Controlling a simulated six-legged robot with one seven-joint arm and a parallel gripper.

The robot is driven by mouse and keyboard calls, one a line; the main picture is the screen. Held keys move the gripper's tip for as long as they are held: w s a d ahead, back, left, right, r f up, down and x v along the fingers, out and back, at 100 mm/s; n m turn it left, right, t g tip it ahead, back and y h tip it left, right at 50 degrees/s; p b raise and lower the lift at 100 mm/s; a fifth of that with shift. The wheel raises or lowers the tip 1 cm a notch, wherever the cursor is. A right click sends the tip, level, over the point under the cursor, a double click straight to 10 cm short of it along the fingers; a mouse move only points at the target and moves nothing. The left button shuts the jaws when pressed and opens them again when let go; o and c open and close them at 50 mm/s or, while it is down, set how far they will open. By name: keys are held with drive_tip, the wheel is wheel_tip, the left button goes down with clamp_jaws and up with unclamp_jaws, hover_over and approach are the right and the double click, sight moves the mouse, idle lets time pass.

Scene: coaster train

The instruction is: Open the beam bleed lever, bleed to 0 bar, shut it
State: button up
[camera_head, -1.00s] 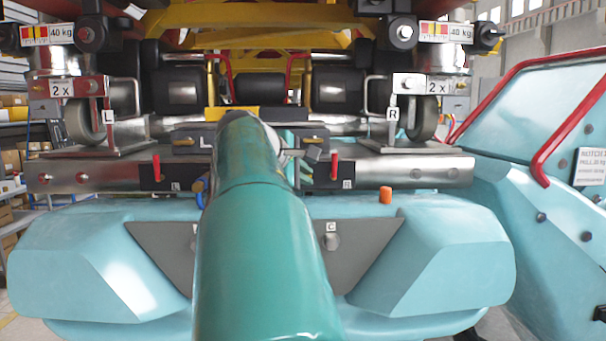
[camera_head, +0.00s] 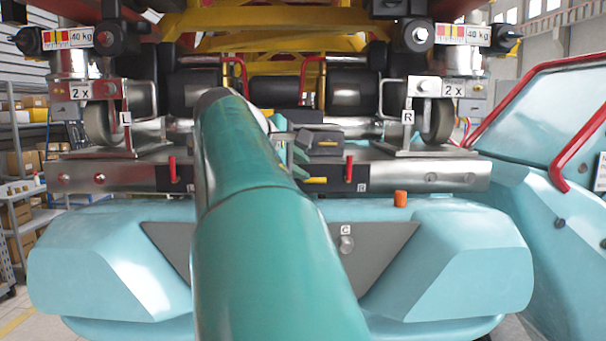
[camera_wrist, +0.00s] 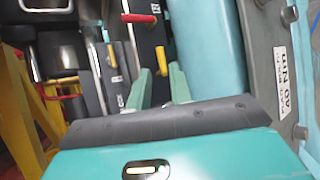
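The grey metal beam (camera_head: 420,176) spans the picture in the camera_head view. It carries a red upright lever on the left (camera_head: 172,170) and another red lever on the right (camera_head: 348,168), each by a black plate. A yellow handle (camera_head: 318,180) lies on the right plate. The wrist view shows a red lever (camera_wrist: 138,18) and a yellow handle (camera_wrist: 148,74) on a black plate. Which one is the bleed lever, I cannot tell. My gripper (camera_wrist: 158,84) has its two teal fingers apart, pointing towards the yellow handle, apparently empty. No pressure reading is legible.
Wheel brackets marked L (camera_head: 124,118) and R (camera_head: 408,117) stand above the beam. A pale blue fairing (camera_head: 450,260) with a grey panel lies below. An orange cap (camera_head: 400,198) sits on it. A blue body with a red rail (camera_head: 575,140) stands at the right.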

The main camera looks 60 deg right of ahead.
drive_tip(key=v, duration=0.6)
drive_tip(key=shift+a, duration=0.15)
drive_tip(key=w+a+f+t+y, duration=0.3)
drive_tip(key=w+a+f, duration=0.1)
drive_tip(key=a+f, duration=0.5)
drive_tip(key=w+a+f+t+y, duration=0.2)
drive_tip(key=w+a+f+t, duration=0.15)
drive_tip(key=a+f, duration=0.5)
drive_tip(key=s+a+f+m+y, duration=0.1)
drive_tip(key=a+f+y, duration=0.2)
drive_tip(key=a+f, duration=0.6)
drive_tip(key=s+a+f+m+t+y, duration=0.1)
drive_tip(key=a+f+y, duration=0.3)
drive_tip(key=a+f, duration=0.6)
drive_tip(key=shift+s+a+f, duration=0.3)
drive_tip(key=shift+s+a, duration=0.35)
drive_tip(key=shift+s, duration=0.15)
